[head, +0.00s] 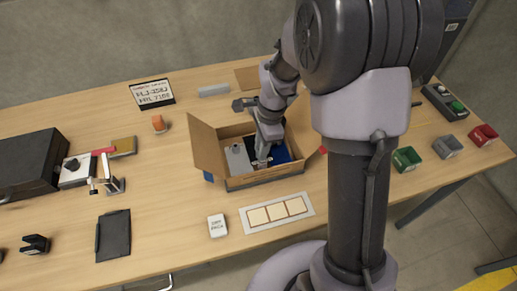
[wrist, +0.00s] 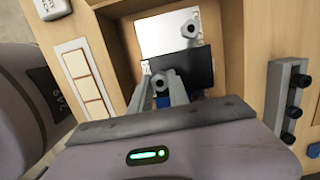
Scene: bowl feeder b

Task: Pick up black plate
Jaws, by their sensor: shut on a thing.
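In the wrist view a black plate (wrist: 196,66) with a round grey knob lies in an open cardboard box (wrist: 229,50). My gripper (wrist: 168,82) reaches down into the box, with its fingers around the knob and shut on it. In the head view the box (head: 250,183) stands mid-table with its flaps open, and my gripper (head: 262,160) is inside it. My gripper and arm largely hide the black plate there.
A three-square card (head: 277,212) and white packet (head: 217,226) lie in front. Small bins (head: 407,158) stand at right.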

